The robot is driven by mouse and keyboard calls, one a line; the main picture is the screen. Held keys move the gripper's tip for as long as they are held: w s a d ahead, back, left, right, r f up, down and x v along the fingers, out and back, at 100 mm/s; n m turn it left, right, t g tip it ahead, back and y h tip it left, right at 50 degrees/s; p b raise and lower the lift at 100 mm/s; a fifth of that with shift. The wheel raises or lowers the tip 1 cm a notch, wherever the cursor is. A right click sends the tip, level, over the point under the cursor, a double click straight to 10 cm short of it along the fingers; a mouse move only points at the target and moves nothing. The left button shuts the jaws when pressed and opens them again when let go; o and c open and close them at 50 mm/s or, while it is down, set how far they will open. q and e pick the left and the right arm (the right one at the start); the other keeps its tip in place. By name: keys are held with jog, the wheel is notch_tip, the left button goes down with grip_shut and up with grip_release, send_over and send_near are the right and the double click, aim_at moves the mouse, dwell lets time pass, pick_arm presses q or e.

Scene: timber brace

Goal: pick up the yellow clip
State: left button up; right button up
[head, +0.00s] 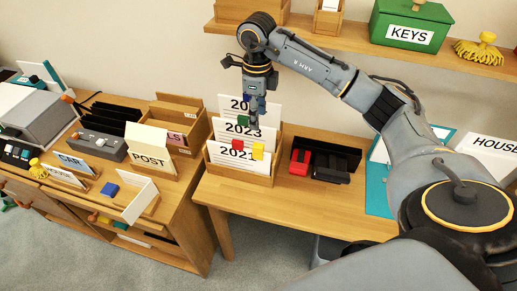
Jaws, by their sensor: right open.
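The yellow clip (258,151) sits on the top edge of the front card marked 2021 (231,158), toward its right end. The card stands in a wooden holder (240,177) on the desk. A red clip (237,144) sits to the left on the same card. My right gripper (253,121) points down above and slightly left of the yellow clip, apart from it in the picture. It is open, with nothing seen held between its fingers. My left gripper is out of view.
A black tray (329,158) with red and black items stands right. A shelf (345,38) runs above. Bare desk lies in front (290,208).

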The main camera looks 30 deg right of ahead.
aim_at(258, 145)
notch_tip(258, 145, down, 8)
jog(key=shift+r+p, duration=0.15)
jog(key=shift+p, duration=0.65)
notch_tip(258, 145, down, 4)
jog(key=shift+s+f+p, duration=0.1)
jog(key=shift+s+p, duration=0.05)
jog(key=shift+p, duration=1.05)
jog(key=shift+f, duration=0.5)
jog(key=c, duration=1)
